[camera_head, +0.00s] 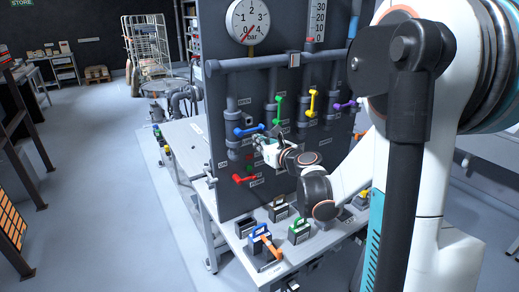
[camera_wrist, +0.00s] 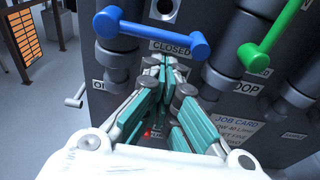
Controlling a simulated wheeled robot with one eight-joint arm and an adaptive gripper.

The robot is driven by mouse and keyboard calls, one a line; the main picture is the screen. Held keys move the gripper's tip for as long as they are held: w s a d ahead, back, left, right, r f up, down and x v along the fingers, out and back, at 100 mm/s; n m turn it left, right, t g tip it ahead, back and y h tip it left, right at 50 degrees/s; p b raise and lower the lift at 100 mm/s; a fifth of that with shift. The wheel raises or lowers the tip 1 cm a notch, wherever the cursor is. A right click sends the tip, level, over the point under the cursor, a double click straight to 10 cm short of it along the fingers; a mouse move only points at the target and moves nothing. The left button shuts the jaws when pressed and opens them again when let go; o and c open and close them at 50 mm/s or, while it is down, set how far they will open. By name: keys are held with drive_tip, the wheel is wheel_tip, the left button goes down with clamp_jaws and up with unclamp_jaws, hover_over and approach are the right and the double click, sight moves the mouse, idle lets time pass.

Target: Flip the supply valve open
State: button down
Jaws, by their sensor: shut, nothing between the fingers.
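A panel carries several valve levers, and I cannot read which one is named supply. A blue lever (camera_head: 249,130) lies roughly level at the panel's left; it also shows in the wrist view (camera_wrist: 155,28), just above a CLOSED label (camera_wrist: 170,47). A green lever (camera_head: 279,110) stands near upright right of it and shows at the right in the wrist view (camera_wrist: 272,42). My gripper (camera_head: 261,142) is shut and empty, close below the blue lever. In the wrist view its fingertips (camera_wrist: 168,66) point at the panel under that lever, with a visible gap.
A yellow lever (camera_head: 311,103) and a purple lever (camera_head: 345,105) are further right. A red lever (camera_head: 244,179) sits lower left. A round gauge (camera_head: 248,21) is above. Padlock-like blocks, including a green one (camera_head: 299,231), stand on the bench below. Open floor lies left.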

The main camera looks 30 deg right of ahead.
drive_tip(key=shift+r, duration=0.3)
